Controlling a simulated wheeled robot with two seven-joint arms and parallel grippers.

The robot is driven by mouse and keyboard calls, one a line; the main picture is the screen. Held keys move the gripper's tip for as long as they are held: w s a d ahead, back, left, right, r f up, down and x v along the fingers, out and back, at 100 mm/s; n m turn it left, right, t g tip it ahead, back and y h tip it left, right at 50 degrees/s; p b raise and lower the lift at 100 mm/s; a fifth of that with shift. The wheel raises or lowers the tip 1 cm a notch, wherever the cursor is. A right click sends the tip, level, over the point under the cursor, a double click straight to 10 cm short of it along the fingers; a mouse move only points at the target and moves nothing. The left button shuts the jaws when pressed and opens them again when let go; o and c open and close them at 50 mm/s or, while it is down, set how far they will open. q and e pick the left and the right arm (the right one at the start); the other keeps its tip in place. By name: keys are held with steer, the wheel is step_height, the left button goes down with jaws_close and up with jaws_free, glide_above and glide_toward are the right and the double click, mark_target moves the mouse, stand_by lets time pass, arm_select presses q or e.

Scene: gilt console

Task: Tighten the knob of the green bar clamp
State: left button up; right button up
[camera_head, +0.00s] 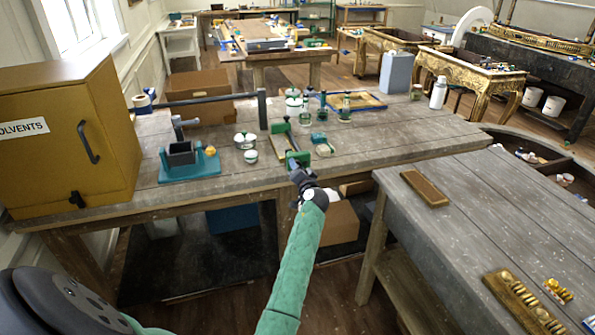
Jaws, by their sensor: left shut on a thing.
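The green bar clamp (298,158) lies on the grey wooden workbench (400,147), at its front edge near the middle. Its bar runs back from a green block, beside a small wooden frame (281,149). My left gripper (299,172) is at the near end of the clamp, at the bench's front edge. It is shut on the clamp's knob, which the fingers mostly hide. My green left forearm reaches up to it from the bottom of the view. My right gripper is not in view.
A teal vise (190,168) and white-and-green jars (245,140) stand left of the clamp. A dark upright post (262,108) with a long bar stands behind. A yellow solvents cabinet (70,140) is at far left. A second table (480,205) is close on the right.

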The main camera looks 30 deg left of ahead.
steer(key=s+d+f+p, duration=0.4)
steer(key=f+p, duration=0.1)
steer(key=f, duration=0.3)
arm_select(q)
steer(key=shift+s+f+m+p, duration=0.15)
steer(key=shift+m+p, duration=0.85)
steer(key=shift+m, duration=2.7)
steer(key=shift+w+f+m+p, duration=0.15)
steer(key=shift+m+p, duration=0.8)
steer(key=shift+m, duration=2.75)
steer(key=shift+s+f+m+p, duration=0.15)
steer(key=shift+m+p, duration=0.85)
steer(key=shift+m, duration=2.7)
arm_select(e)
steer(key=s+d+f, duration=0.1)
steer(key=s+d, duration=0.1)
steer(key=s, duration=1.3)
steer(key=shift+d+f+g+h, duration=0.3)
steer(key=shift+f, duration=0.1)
